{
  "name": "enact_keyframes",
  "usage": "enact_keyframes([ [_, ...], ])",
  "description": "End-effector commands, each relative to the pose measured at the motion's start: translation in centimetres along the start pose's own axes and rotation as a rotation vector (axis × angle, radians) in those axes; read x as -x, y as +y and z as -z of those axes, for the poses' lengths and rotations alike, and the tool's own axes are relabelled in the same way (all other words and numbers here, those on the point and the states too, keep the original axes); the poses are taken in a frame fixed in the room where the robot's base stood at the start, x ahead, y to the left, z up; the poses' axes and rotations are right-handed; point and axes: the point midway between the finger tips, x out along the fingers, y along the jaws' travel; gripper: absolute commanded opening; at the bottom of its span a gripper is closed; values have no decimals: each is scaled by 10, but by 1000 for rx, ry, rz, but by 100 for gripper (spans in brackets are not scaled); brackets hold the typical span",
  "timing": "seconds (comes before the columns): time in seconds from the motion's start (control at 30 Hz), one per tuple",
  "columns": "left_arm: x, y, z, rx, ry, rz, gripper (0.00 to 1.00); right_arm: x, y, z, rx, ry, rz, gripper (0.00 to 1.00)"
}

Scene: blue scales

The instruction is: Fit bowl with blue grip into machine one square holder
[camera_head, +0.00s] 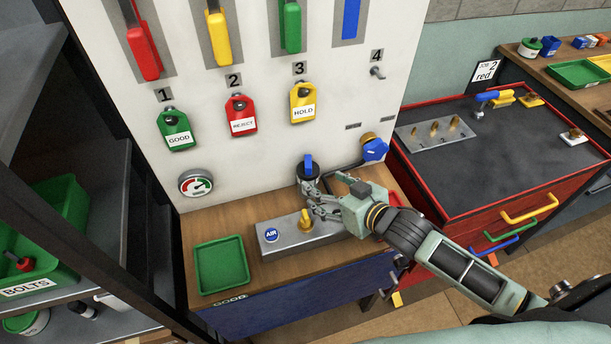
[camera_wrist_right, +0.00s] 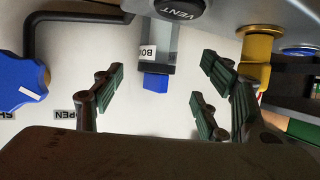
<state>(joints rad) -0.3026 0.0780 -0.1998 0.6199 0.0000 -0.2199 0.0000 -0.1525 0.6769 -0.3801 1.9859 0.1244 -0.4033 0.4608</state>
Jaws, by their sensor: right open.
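The bowl with blue grip (camera_head: 309,164) stands against the white panel, just behind the grey metal box, its blue grip up. In the right wrist view, which is upside down, the bowl (camera_wrist_right: 160,48) shows a clear grey body, a partly visible label and a blue end (camera_wrist_right: 155,83). My right gripper (camera_head: 312,197) is open, beside the bowl and above the box. In the wrist view its fingers (camera_wrist_right: 160,105) are spread to both sides of the blue grip, with gaps and nothing held. I cannot make out a square holder. My left gripper is not in view.
A blue valve (camera_head: 375,149) on a dark pipe is to the right. A green tray (camera_head: 222,240) is at left. Tags hang above; a red-edged bench (camera_head: 490,170) is right.

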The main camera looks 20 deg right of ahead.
Motion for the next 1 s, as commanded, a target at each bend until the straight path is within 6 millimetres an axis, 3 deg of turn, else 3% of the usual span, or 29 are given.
enact_keyframes([
  [0.2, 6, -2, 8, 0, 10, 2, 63, -22, 0, 3, 1, 2, 0, 67],
  [0.6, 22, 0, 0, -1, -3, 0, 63, -68, 4, 3, 2, 2, 1, 67],
  [0.9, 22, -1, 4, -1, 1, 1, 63, -73, 4, 1, 3, 2, 2, 67],
  [1.0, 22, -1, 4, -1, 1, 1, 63, -73, 4, 1, 3, 1, 1, 60],
])
